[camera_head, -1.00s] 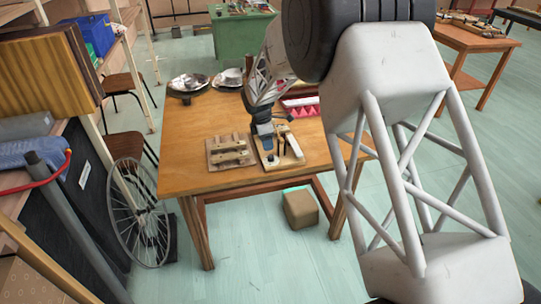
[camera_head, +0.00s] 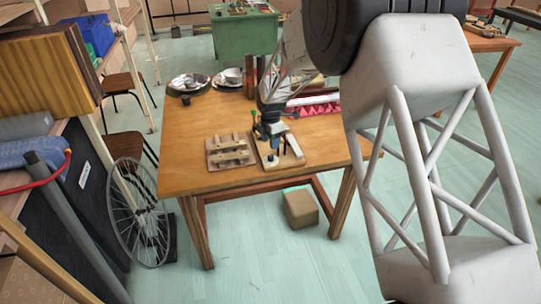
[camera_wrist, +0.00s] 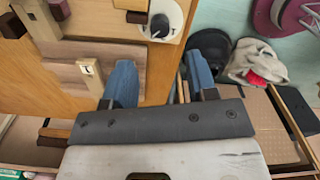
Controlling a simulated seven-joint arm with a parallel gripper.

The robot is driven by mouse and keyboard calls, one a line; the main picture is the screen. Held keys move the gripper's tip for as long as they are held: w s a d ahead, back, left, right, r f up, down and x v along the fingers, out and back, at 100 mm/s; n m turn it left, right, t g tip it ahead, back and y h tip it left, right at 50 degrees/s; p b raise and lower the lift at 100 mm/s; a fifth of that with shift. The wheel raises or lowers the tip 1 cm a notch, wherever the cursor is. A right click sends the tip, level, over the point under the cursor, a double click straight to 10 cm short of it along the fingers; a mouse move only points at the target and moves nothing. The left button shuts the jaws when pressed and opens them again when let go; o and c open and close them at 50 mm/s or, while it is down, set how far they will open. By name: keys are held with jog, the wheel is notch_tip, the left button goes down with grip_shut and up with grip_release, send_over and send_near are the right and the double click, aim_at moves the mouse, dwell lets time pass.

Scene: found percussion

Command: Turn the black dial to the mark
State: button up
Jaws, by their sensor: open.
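The black dial (camera_wrist: 160,24) sits on a round pale plate with dark marks, at the top of the wrist view. The plate is fixed to a wooden board (camera_head: 291,160), which lies near the front of the wooden table in the head view. My gripper (camera_wrist: 160,62) is open, with its two blue fingers apart and nothing between them. The dial lies beyond the fingertips in the wrist view, not between them. In the head view my gripper (camera_head: 272,128) is over the board and hides part of it; the dial is too small to make out there.
A second wooden board with pegs (camera_head: 230,152) lies left of the dial's board. Metal bowls (camera_head: 188,82) and a pink tray (camera_head: 313,108) stand farther back. The table's (camera_head: 190,130) left side is mostly clear. A box (camera_head: 300,208) is on the floor.

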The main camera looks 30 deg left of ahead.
aim_at(271, 156)
jog(key=shift+f, duration=3.85)
jog(key=c, duration=0.9)
